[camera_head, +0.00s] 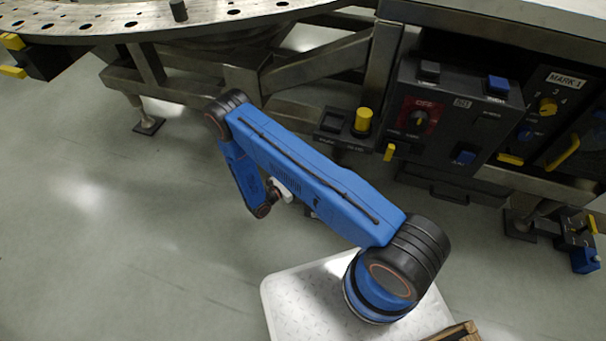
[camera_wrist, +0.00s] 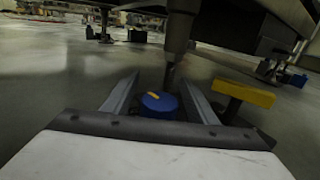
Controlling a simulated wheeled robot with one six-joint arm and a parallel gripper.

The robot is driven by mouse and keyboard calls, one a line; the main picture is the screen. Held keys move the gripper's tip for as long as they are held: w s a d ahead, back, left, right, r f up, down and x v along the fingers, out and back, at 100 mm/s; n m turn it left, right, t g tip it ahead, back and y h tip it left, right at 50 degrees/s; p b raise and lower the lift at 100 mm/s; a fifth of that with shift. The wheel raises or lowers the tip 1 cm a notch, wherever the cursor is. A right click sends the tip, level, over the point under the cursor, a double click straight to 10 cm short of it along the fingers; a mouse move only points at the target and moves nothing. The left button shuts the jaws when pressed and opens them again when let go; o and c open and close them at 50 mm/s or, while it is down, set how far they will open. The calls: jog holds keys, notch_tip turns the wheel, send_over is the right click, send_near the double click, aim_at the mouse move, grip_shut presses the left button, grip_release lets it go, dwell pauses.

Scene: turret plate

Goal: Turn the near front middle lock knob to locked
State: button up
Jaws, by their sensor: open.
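A round blue knob (camera_wrist: 158,105) with a short yellow mark on top shows in the wrist view, low between the two fingers of my gripper (camera_wrist: 161,82). The yellow mark lies slightly slanted across the knob. My gripper is open, with one grey finger on each side of the knob. I cannot tell whether either finger touches it. In the head view, my blue arm reaches to the left and the knob is not visible there.
A yellow bar (camera_wrist: 245,92) stands just right of the fingers. The turret plate (camera_head: 100,24) is at the upper left, on a metal frame (camera_head: 200,82). A control panel (camera_head: 455,115) with switches stands right, beside a yellow button (camera_head: 363,120). The left floor is clear.

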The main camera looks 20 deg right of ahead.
jog(key=shift+c, duration=0.3)
jog(key=c, duration=1)
jog(key=shift+n, duration=0.3)
jog(key=n+t+y, duration=0.2)
jog(key=t, duration=0.1)
jog(key=w+n+t+y, duration=0.1)
jog(key=shift+a+t, duration=0.25)
jog(key=shift+t, duration=0.05)
jog(key=shift+w+a+n+t+y, duration=0.15)
jog(key=shift+a+n+t+y, duration=0.05)
jog(key=shift+n+t+y, duration=0.45)
jog(key=shift+w+a+n+t+y, duration=0.1)
jog(key=shift+a+n+t+y, duration=0.1)
jog(key=shift+n+t+y, duration=0.45)
jog(key=o, duration=1.1)
jog(key=shift+c, duration=0.2)
